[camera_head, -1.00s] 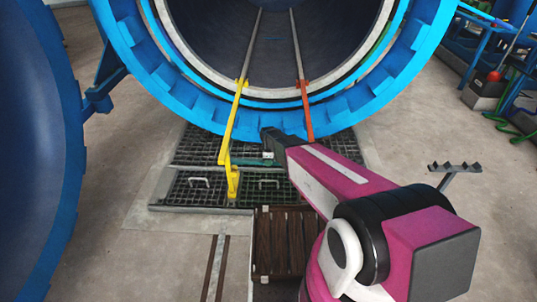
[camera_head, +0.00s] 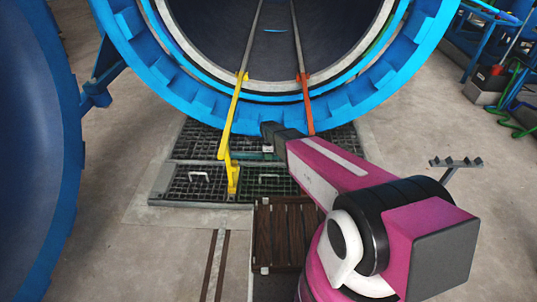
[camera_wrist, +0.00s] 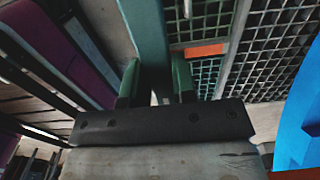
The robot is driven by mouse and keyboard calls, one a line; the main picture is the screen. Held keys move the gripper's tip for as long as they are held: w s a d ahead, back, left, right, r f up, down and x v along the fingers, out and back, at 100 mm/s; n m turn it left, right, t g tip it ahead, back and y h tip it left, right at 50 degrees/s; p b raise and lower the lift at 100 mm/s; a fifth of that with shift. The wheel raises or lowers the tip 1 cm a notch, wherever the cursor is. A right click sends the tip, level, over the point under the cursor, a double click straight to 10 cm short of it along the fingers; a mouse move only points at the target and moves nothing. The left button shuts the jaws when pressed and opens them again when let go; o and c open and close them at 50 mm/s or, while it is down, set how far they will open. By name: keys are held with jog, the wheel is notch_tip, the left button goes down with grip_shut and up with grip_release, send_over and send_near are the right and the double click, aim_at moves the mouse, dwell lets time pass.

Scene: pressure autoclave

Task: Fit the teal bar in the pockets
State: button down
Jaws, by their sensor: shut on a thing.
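The teal bar (camera_wrist: 148,35) runs up and away between the green fingers of my gripper (camera_wrist: 155,85) in the wrist view; the fingers are shut on it. In the head view my gripper (camera_head: 269,148) is over the floor grating, between the yellow rail (camera_head: 230,125) and the orange rail (camera_head: 306,105). Only a thin strip of the teal bar (camera_head: 248,156) shows there, to the left of the gripper. The yellow rail ends low in a bracket (camera_head: 233,180). An orange piece (camera_wrist: 205,49) lies right of the bar in the wrist view. I cannot make out the pockets clearly.
The blue autoclave ring (camera_head: 190,98) stands ahead, with its open blue door (camera_head: 35,150) at the left. Floor grating (camera_head: 195,178) lies below, with a dark slatted platform (camera_head: 282,235) nearer me. A small stand (camera_head: 455,163) is at the right amid clear floor.

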jog(key=shift+f, duration=2.4)
jog(key=shift+f, duration=1.5)
jog(key=c, duration=0.8)
grip_release()
jog(key=shift+c, duration=0.2)
notch_tip(320, 180, up, 11)
jog(key=shift+f, duration=0.1)
jog(key=s+d+r+n, duration=1.8)
jog(key=d+r, duration=0.1)
jog(key=shift+s, duration=0.3)
